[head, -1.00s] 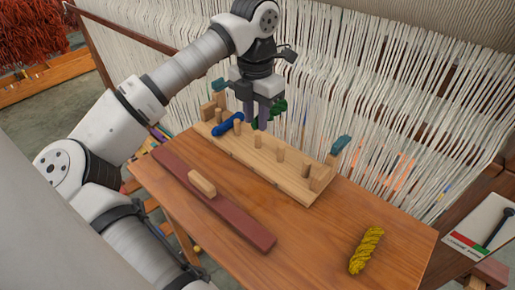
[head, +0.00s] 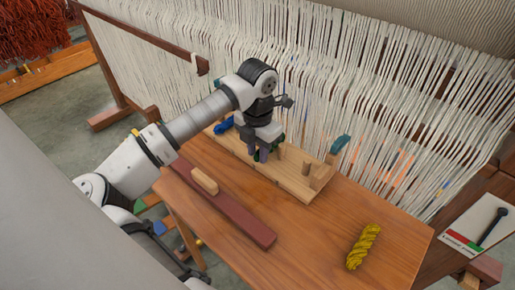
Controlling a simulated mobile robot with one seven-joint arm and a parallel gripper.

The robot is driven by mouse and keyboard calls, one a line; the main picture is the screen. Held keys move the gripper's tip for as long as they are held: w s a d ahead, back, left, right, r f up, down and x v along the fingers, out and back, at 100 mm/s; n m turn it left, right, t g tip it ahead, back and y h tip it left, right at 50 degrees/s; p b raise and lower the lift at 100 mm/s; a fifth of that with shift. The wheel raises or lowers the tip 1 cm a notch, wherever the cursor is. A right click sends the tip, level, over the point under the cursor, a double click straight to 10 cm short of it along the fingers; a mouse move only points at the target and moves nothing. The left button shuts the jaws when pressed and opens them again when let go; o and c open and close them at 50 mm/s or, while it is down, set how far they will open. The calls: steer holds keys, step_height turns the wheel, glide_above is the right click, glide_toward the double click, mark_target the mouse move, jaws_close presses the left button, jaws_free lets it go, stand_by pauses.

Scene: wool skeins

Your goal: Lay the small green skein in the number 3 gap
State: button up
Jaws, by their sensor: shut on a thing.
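My gripper (head: 262,153) is shut on the small green skein (head: 256,156), low over the middle of the wooden peg rack (head: 292,186). Only bits of dark green show around the fingers. The rack has upright pegs with gaps between them. My gripper hides some of the pegs and gaps, so I cannot tell which gap the skein is over or whether it touches the rack. No gap numbers are readable. A blue skein (head: 223,126) lies at the rack's left end.
A yellow skein (head: 363,246) lies on the table (head: 310,240) at the front right. A dark red board (head: 235,217) with a wooden handle (head: 205,181) lies in front of the rack. White loom threads (head: 400,110) hang close behind. The table's right part is mostly clear.

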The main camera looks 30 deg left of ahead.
steer(key=shift+f, duration=0.1)
steer(key=o, duration=0.9)
steer(key=shift+o, duration=0.2)
step_height(320, 180, up, 12)
steer(key=b, duration=0.2)
